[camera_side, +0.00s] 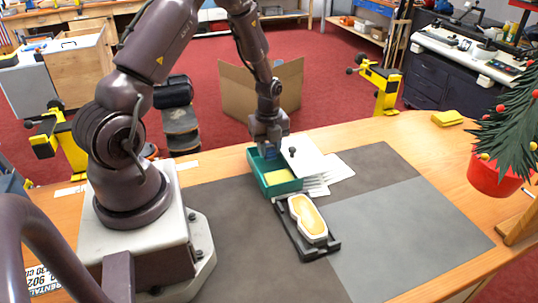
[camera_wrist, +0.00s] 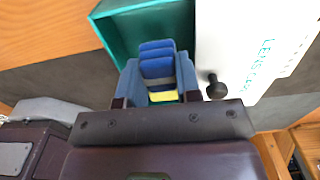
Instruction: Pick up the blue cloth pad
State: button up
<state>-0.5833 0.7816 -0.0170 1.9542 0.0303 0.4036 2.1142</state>
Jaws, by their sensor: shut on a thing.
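The blue cloth pad (camera_wrist: 157,68) shows between the fingers of my gripper (camera_wrist: 158,78) in the wrist view, with a ridged, layered look. My gripper is shut on it. In the side view my gripper (camera_side: 268,142) points down at the back end of the green tray (camera_side: 283,187), with a bit of the blue pad (camera_side: 268,154) below the fingers. I cannot tell whether the pad touches the tray floor. A yellow pad (camera_side: 276,177) lies in the front part of the tray. Yellow also shows behind the fingers in the wrist view.
A white lettered sheet or box (camera_wrist: 255,45) with a black knob (camera_wrist: 215,88) lies close beside the tray. A black holder with a cream-coloured piece (camera_side: 308,217) stands in front. A yellow sponge (camera_side: 447,118) and a potted tree (camera_side: 490,176) are at right. The grey mat is clear at front right.

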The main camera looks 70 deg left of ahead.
jog(key=s+d+r, duration=0.7)
jog(key=s+r, duration=0.2)
jog(key=s, duration=0.2)
jog(key=shift+s+d+r, duration=0.25)
jog(key=shift+s+r, duration=0.05)
jog(key=shift+s, duration=0.1)
jog(key=shift+o, duration=0.4)
jog(key=w+f, duration=0.1)
jog(key=w, duration=0.3)
jog(key=w+f, duration=0.2)
jog(key=w, duration=0.2)
jog(key=w+f, duration=0.1)
jog(key=w, duration=0.3)
jog(key=shift+d+f, duration=0.2)
jog(key=shift+s+f, duration=0.1)
jog(key=shift+f, duration=2.55)
